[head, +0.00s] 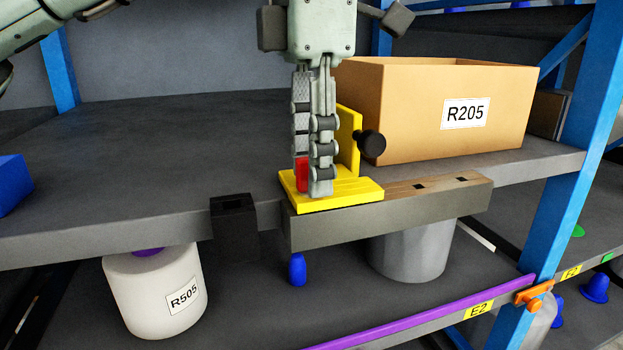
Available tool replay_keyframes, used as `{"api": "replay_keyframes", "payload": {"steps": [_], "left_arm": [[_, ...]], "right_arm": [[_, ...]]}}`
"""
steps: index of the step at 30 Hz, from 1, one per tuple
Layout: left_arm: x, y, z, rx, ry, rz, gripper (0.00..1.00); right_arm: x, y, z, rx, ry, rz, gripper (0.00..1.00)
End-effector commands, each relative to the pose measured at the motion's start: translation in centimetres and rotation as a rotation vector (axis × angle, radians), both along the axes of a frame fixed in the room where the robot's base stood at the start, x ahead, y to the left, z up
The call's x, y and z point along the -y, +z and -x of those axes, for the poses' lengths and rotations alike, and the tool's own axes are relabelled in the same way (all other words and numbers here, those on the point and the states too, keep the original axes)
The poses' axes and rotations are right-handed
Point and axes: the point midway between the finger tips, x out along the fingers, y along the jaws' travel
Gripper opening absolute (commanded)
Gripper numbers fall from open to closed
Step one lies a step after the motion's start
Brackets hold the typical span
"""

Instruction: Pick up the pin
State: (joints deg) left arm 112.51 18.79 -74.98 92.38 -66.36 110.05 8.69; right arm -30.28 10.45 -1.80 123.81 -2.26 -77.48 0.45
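A black round knob (372,144) sticks out from the right side of the holder's upright yellow plate (349,135).
The holder sits on a grey-fronted ledge (400,213). A cardboard box (400,110) labelled R205 stands close behind right. A dark block (233,204) sits on the shelf edge, left. A blue box (12,183) is far left. Blue posts (570,160) frame the rack. The shelf's left middle is clear.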

Motion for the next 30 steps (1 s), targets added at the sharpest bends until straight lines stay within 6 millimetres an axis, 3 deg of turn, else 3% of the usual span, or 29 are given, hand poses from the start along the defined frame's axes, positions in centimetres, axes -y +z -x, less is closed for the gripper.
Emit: {"api": "replay_keyframes", "payload": {"steps": [2,11,23,30], "left_arm": [[0.0,0.0,0.0,0.000,0.000,0.000,0.36],[0.0,0.0,0.0,0.000,0.000,0.000,0.00],[0.0,0.2,0.0,0.000,0.000,0.000,0.00],[0.0,2.3,0.0,0.002,0.000,0.002,0.00]], "right_arm": [[0.0,0.0,0.0,0.000,0.000,0.000,0.40],[0.0,0.0,0.0,0.001,0.000,0.000,0.40],[0.0,0.0,0.0,0.001,0.000,0.000,0.40],[0.0,0.0,-0.1,0.003,0.001,0.000,0.40]]}}
